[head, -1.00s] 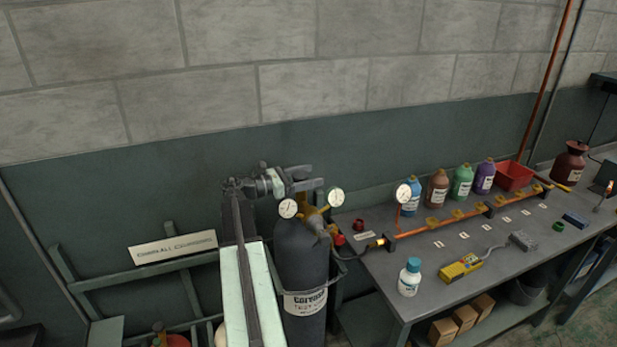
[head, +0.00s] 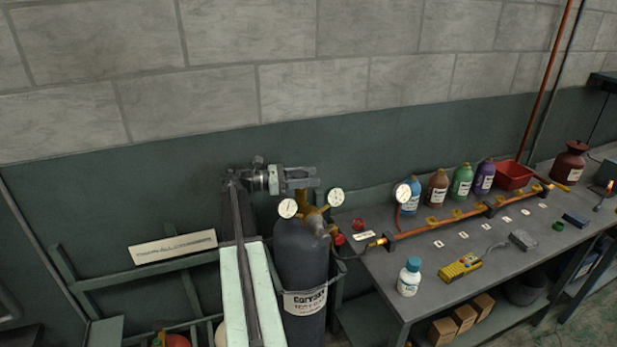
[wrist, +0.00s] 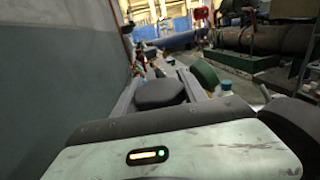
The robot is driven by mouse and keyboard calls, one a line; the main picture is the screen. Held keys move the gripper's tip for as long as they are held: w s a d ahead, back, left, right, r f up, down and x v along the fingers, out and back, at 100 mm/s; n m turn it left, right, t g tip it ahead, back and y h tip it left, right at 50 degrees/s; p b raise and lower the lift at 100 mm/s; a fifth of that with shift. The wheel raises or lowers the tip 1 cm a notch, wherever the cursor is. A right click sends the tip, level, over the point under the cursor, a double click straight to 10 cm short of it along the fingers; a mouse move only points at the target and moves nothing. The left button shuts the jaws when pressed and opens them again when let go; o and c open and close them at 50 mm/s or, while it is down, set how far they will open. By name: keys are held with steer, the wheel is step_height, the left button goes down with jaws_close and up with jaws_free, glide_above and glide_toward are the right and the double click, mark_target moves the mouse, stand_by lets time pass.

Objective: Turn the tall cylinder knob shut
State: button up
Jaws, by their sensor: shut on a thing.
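The tall dark grey cylinder (head: 302,262) stands left of the bench with a white label on its front. A brass valve (head: 312,219) with two round gauges (head: 288,208) (head: 336,197) sits on its top. My gripper (head: 312,177) reaches in from the left, just above the brass valve, pointing right. It is shut on the cylinder knob, which the fingers largely hide in the head view. In the wrist view a dark rounded piece (wrist: 160,93), apparently the knob, lies between the two grey fingers.
The cylinder stands in a green rack (head: 85,280) with a white sign (head: 172,246). The workbench (head: 375,285) on the right holds a copper pipe (head: 440,226), several bottles, a red bin (head: 513,176) and a yellow meter (head: 460,265). The wall is close behind.

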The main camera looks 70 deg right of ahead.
steer(key=shift+s+a+m+g+y, duration=0.15)
steer(key=shift+m+g+y, duration=0.3)
steer(key=shift+m+y, duration=0.6)
steer(key=shift+w+a+m+g+y, duration=0.15)
steer(key=shift+m+g+y, duration=0.4)
steer(key=shift+y, duration=0.9)
steer(key=shift+s+a, duration=0.1)
steer(key=o, duration=1.4)
